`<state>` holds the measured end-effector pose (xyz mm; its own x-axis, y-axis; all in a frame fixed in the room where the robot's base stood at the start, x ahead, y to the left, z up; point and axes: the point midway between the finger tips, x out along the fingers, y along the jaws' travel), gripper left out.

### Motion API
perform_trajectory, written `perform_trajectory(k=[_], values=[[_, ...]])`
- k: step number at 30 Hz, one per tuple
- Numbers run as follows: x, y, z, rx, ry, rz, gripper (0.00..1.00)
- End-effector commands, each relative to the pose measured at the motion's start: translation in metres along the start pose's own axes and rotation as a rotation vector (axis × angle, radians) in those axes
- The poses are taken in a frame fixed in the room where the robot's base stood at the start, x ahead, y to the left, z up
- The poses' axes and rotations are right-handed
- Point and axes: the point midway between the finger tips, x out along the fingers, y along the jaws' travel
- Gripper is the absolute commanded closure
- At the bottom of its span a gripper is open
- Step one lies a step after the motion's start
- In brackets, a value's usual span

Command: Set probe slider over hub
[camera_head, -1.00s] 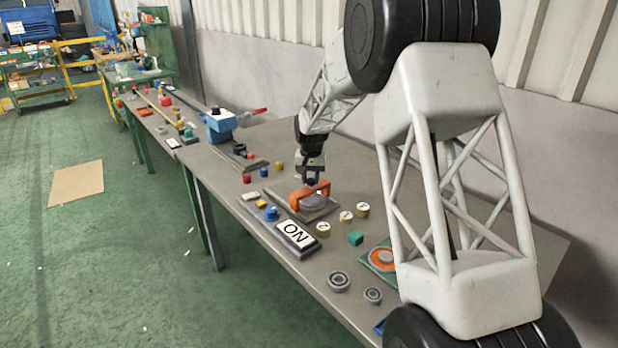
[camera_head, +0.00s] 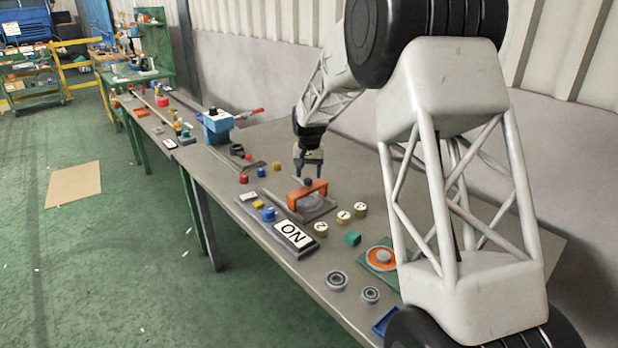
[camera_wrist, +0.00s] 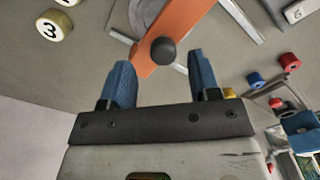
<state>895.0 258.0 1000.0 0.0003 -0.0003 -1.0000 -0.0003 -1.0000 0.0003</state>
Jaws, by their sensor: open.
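The probe slider is an orange bridge (camera_head: 295,198) with a dark round knob (camera_head: 308,182) on top. It stands across a grey round hub (camera_head: 313,203) on a flat grey plate (camera_head: 325,211). The wrist view shows the orange bar (camera_wrist: 178,22), the knob (camera_wrist: 163,51) and part of the grey disc (camera_wrist: 141,12), much of it cut off or covered. My gripper (camera_head: 308,173) is open above the knob. In the wrist view its two blue fingers (camera_wrist: 161,68) are spread apart, with the knob showing between and beyond them, touching neither.
Red (camera_head: 243,178) and blue (camera_head: 263,172) pieces lie to the left. Bare tabletop lies behind.

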Motion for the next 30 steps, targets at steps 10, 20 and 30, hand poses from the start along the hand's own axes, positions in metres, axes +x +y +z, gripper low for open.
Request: perform_trajectory(k=[10, 20, 30], values=[[-0.042, 0.001, 0.0, 0.0, 0.0, 0.0, 0.44], [-0.051, 0.001, 0.0, 0.001, -0.002, 0.001, 0.44], [-0.055, 0.004, 0.003, 0.001, 0.001, 0.0, 0.44]])
